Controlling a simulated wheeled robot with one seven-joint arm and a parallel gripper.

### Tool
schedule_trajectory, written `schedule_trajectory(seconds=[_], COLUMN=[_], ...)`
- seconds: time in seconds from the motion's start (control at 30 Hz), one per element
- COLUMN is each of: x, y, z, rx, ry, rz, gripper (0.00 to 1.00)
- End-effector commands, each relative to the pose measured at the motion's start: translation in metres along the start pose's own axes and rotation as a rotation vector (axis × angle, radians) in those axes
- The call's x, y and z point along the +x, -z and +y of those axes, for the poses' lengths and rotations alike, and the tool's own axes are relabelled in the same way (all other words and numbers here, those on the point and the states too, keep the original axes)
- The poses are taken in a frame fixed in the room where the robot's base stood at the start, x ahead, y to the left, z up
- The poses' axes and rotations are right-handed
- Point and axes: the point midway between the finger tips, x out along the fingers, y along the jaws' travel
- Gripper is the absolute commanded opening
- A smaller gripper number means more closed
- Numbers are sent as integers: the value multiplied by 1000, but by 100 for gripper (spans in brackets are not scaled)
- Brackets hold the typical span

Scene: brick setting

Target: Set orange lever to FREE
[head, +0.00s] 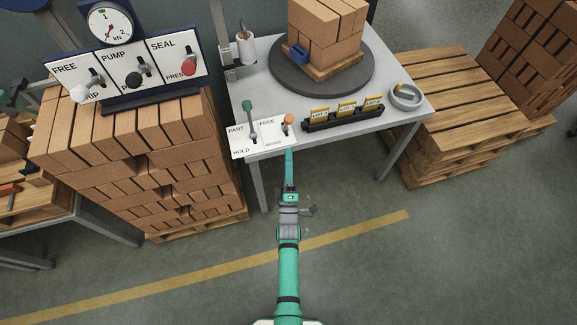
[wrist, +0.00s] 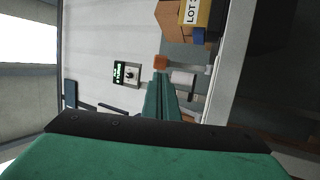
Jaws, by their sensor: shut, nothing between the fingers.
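The orange lever (head: 288,119) stands on a white panel (head: 262,149) at the table's front edge. Its knob is level with the FREE label, above the lower label that seems to read BRAKE. I cannot tell for sure which position it is set to. In the wrist view the orange knob (wrist: 160,62) is just beyond the fingertips. My gripper (head: 289,153) is shut and empty, at the panel's front right edge. Its teal fingers also show in the wrist view (wrist: 161,78). They look very close to the lever; contact cannot be told.
A green lever (head: 247,106) stands left on the same panel, by PART and HOLD. A dark turntable (head: 285,82) carrying bricks is behind. The floor in front is free.

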Motion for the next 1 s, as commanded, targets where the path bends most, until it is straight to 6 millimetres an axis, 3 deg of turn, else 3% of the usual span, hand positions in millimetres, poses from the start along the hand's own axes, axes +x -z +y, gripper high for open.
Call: schedule_trajectory(seconds=[0.2, 0.4, 0.6, 1.0], x=[41, 69, 80, 82], y=[0, 0, 0, 0], z=[0, 0, 0, 0], rx=[1, 1, 1, 1], ry=[-1, 0, 1, 2], rz=[1, 0, -1, 0], gripper=[0, 0, 0, 0])
